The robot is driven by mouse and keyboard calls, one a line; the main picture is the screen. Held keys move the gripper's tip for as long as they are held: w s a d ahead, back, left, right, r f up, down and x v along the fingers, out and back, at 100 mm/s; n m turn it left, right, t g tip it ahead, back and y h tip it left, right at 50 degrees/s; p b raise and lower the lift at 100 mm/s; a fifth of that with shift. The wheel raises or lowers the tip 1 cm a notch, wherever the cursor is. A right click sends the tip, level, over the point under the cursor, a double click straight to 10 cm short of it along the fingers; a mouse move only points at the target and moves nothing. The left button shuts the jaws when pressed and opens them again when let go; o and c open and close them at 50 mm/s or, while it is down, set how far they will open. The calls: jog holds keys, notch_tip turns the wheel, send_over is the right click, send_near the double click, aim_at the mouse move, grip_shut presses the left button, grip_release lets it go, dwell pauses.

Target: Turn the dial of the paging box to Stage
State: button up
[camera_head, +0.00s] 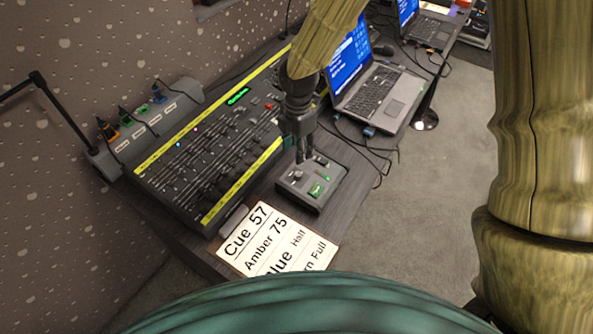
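The paging box (325,188) is a small grey box on the dark desk, to the right of the fader console. A round grey knob (297,175), which looks like its dial, sits on its left part. A green lit patch (317,190) is near its front. The dial's labels and pointer are too small to read. My gripper (305,157) points down over the back edge of the box, its dark fingertips close to the knob. Whether they touch the box, and how wide they are parted, I cannot tell.
The fader console (212,150) with yellow strips lies to the left. A cue card (277,240) reading "Cue 57, Amber 75" lies in front. An open laptop (375,88) and loose cables (368,150) are behind and right. A desk lamp arm (65,115) stands far left.

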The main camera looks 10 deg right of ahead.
aim_at(298, 173)
jog(key=f, duration=0.3)
jog(key=f+p, duration=0.1)
jog(key=f, duration=0.3)
jog(key=f+p, duration=0.1)
jog(key=f, duration=0.2)
jog(key=shift+s+f, duration=0.15)
jog(key=shift+s, duration=0.1)
grip_shut()
